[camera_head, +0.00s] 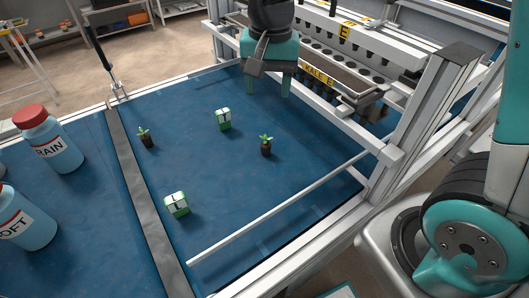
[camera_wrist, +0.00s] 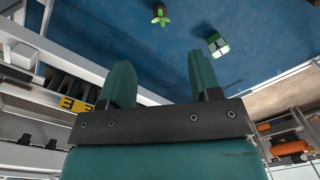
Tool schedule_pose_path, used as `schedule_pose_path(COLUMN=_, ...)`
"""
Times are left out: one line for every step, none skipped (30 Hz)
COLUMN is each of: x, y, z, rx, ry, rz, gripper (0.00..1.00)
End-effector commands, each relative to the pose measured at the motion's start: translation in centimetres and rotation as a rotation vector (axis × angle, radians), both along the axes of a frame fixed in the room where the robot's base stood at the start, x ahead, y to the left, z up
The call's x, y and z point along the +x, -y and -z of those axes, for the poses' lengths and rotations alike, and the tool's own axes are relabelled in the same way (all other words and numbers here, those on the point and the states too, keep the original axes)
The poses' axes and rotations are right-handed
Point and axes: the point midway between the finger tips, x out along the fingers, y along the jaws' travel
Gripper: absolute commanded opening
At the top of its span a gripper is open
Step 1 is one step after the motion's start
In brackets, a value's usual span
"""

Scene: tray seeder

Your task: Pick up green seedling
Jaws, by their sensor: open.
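Two small green seedlings in dark plugs stand on the blue surface. One seedling (camera_head: 266,146) is right of the middle, and the other seedling (camera_head: 146,137) is further left near the grey divider strip. One seedling (camera_wrist: 161,16) also shows at the top of the wrist view. My gripper (camera_head: 268,88) is at the back of the blue surface, pointing down, with its teal fingers apart and nothing between them. In the wrist view its fingers (camera_wrist: 164,85) are spread and empty. It is apart from both seedlings.
A white and green box (camera_head: 223,120) stands between the seedlings and shows in the wrist view (camera_wrist: 217,44). Another such box (camera_head: 176,205) is nearer the front. Labelled bottles (camera_head: 52,143) stand left of the divider (camera_head: 146,205). A seeder machine (camera_head: 340,70) with a frame borders the right.

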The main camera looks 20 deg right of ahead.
Motion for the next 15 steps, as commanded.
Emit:
schedule_pose_path(x=0.9, y=0.2, z=1.0, rx=-0.016, ry=-0.006, rz=0.053, gripper=0.57)
schedule_pose_path(x=1.2, y=0.3, z=1.3, rx=-0.025, ry=-0.009, rz=0.079, gripper=0.57)
schedule_pose_path(x=1.5, y=0.4, z=1.7, rx=-0.032, ry=-0.010, rz=0.104, gripper=0.57)
schedule_pose_path(x=1.7, y=0.5, z=2.1, rx=-0.035, ry=-0.011, rz=0.114, gripper=0.57)
schedule_pose_path(x=1.7, y=0.5, z=2.6, rx=-0.038, ry=-0.012, rz=0.121, gripper=0.57)
schedule_pose_path(x=1.7, y=0.5, z=3.3, rx=-0.038, ry=-0.013, rz=0.124, gripper=0.57)
schedule_pose_path(x=1.7, y=0.5, z=3.9, rx=-0.038, ry=-0.015, rz=0.123, gripper=0.57)
schedule_pose_path(x=1.7, y=0.5, z=4.5, rx=-0.039, ry=-0.014, rz=0.122, gripper=0.57)
schedule_pose_path(x=1.7, y=0.4, z=5.5, rx=-0.038, ry=-0.015, rz=0.121, gripper=0.57)
schedule_pose_path(x=1.6, y=0.5, z=6.2, rx=-0.038, ry=-0.015, rz=0.120, gripper=0.57)
schedule_pose_path(x=1.6, y=0.4, z=6.9, rx=-0.038, ry=-0.015, rz=0.120, gripper=0.57)
schedule_pose_path(x=1.6, y=0.4, z=7.8, rx=-0.038, ry=-0.015, rz=0.119, gripper=0.57)
schedule_pose_path(x=1.6, y=0.4, z=8.5, rx=-0.038, ry=-0.015, rz=0.119, gripper=0.57)
schedule_pose_path(x=1.6, y=0.4, z=9.2, rx=-0.038, ry=-0.014, rz=0.119, gripper=0.57)
schedule_pose_path(x=1.6, y=0.4, z=10.0, rx=-0.038, ry=-0.014, rz=0.118, gripper=0.57)
